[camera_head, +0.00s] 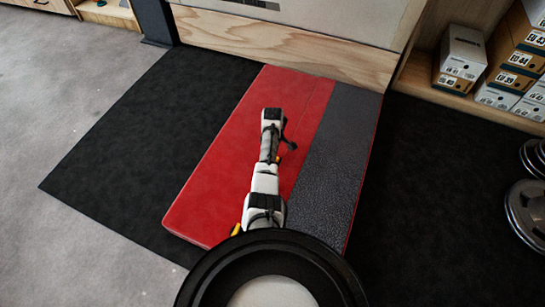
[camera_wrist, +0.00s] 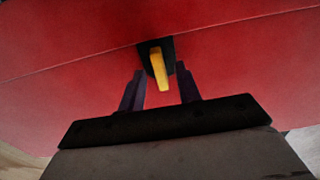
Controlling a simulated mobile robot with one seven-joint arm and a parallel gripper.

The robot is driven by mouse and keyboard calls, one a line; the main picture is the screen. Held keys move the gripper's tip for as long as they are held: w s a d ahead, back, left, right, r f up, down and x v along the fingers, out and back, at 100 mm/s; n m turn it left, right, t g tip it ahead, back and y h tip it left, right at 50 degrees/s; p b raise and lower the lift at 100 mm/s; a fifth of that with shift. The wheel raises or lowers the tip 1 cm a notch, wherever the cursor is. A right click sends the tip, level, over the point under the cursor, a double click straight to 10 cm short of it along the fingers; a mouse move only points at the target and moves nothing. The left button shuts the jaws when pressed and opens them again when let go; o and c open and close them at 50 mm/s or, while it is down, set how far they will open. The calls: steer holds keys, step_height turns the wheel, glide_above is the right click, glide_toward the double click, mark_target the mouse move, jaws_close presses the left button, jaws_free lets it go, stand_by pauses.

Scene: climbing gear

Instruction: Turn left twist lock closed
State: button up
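In the wrist view a yellow twist lock lever (camera_wrist: 158,66) sits on a small black plate (camera_wrist: 145,48) fixed to the red face of a pad. The lever points down the picture, with a slight slant. My gripper (camera_wrist: 160,68) is open, with one dark finger on each side of the lever. There are gaps between the fingers and the lever, and no contact shows. In the head view the red and grey pad (camera_head: 225,150) lies on a black mat, with my arm over it. My gripper cannot be made out there. Only one twist lock shows clearly.
The black mat (camera_head: 110,130) extends around the pad. A wooden panel (camera_head: 290,45) stands at the pad's far end. Shoe boxes (camera_head: 460,52) fill a shelf at the upper right. Metal discs (camera_head: 528,205) are at the right edge. Grey floor at the left is clear.

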steer(key=shift+f, duration=0.45)
steer(key=shift+c, duration=0.2)
jaws_close()
